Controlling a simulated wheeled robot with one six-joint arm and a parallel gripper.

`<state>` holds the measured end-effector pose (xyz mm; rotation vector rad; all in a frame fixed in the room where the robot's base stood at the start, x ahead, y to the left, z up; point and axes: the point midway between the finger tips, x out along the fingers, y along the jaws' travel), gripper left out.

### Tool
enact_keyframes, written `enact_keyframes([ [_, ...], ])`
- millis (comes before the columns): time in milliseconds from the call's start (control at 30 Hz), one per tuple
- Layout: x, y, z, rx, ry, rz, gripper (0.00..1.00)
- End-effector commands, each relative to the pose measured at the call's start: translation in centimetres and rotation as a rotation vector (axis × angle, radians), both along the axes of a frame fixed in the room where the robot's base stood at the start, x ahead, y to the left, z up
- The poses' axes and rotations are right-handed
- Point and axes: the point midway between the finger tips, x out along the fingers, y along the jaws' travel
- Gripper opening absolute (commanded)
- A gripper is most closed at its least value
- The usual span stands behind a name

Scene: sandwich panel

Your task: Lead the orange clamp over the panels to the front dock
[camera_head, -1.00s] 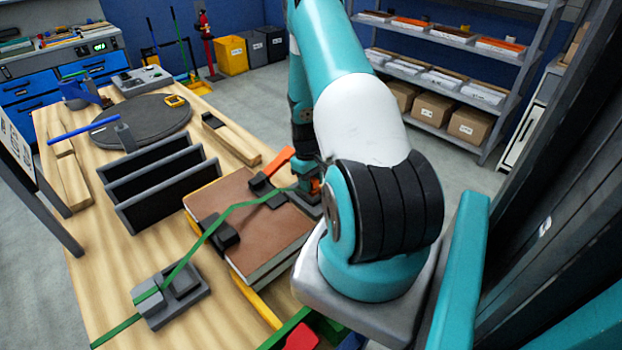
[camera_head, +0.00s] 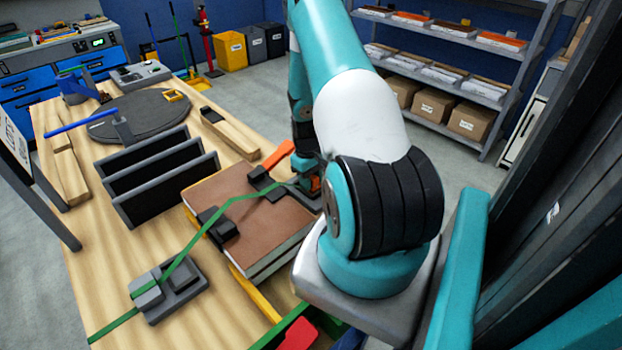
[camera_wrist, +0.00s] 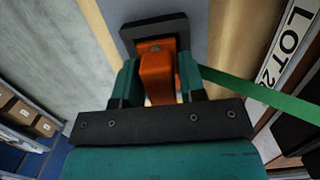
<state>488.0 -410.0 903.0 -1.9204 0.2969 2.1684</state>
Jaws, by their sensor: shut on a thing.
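The orange clamp (camera_wrist: 158,76) sits between the teal fingers of my gripper (camera_wrist: 159,82) in the wrist view, and the gripper is shut on it. A dark grey block (camera_wrist: 155,32) lies just past the clamp's end; I cannot tell whether they are joined. In the head view my gripper (camera_head: 309,184) is at the far right edge of the brown-topped panels (camera_head: 245,206), mostly hidden by my arm. A green strap (camera_head: 236,204) runs from the gripper across the panels to a grey dock (camera_head: 166,290) at the near left.
A black slotted rack (camera_head: 160,180) stands left of the panels. A dark round disc (camera_head: 140,115) and wooden strips (camera_head: 230,137) lie farther back. An orange-handled tool (camera_head: 279,154) lies behind the panels. A red piece (camera_head: 298,335) is at the near edge.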

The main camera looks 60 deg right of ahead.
Motion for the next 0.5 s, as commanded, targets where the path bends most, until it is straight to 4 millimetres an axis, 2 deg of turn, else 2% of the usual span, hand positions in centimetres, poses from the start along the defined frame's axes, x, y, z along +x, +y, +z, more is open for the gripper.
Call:
enact_keyframes([
  [33,0.01,-0.01,0.02,0.0,0.0,0.0,0.42],
  [133,0.02,-0.02,0.02,0.0,-0.001,0.0,0.65],
  [167,0.02,-0.02,0.02,0.0,-0.001,0.0,0.67],
  [500,0.11,-0.09,0.43,-0.002,-0.002,0.0,0.67],
])
